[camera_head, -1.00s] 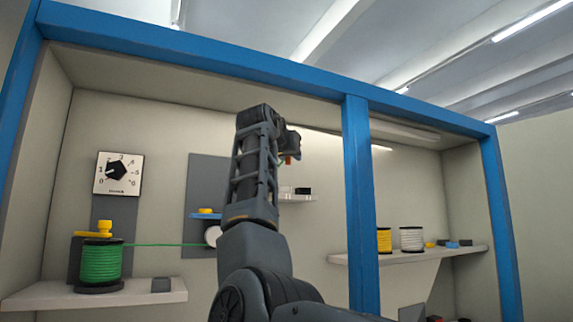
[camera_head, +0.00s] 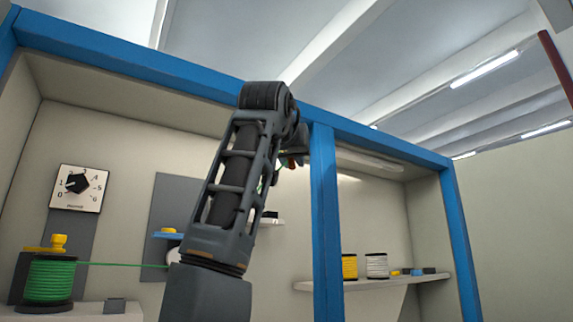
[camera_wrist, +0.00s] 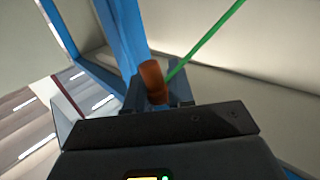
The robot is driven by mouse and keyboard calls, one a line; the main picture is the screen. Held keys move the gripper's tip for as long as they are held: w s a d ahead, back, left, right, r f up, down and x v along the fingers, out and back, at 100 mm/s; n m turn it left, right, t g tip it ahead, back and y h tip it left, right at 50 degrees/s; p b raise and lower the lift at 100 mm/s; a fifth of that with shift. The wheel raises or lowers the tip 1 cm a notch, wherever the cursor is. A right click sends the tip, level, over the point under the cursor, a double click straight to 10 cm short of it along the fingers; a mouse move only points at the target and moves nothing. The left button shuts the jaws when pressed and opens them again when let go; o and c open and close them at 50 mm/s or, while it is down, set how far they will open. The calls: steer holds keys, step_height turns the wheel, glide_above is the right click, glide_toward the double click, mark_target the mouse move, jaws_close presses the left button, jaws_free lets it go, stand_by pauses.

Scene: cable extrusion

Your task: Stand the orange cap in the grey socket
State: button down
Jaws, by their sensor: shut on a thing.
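The orange cap (camera_wrist: 153,82) is between the fingers of my gripper (camera_wrist: 157,97) in the wrist view. The gripper is shut on it, and the cap leans a little. In the head view my gripper (camera_head: 293,156) is mostly hidden behind my arm, near the top of the blue middle post, with a small bit of orange showing. A small grey block (camera_head: 115,306) sits on the left shelf; I cannot tell whether it is the grey socket.
A green cable (camera_wrist: 205,42) rises right from beside the cap. A green spool (camera_head: 49,279) stands at left under a dial (camera_head: 79,188). The blue post (camera_head: 325,220) is close to my arm. The right shelf (camera_head: 385,283) holds yellow and white spools and small blocks.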

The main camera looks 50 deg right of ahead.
steer(key=shift+r+p, duration=1.3)
steer(key=shift+r, duration=0.1)
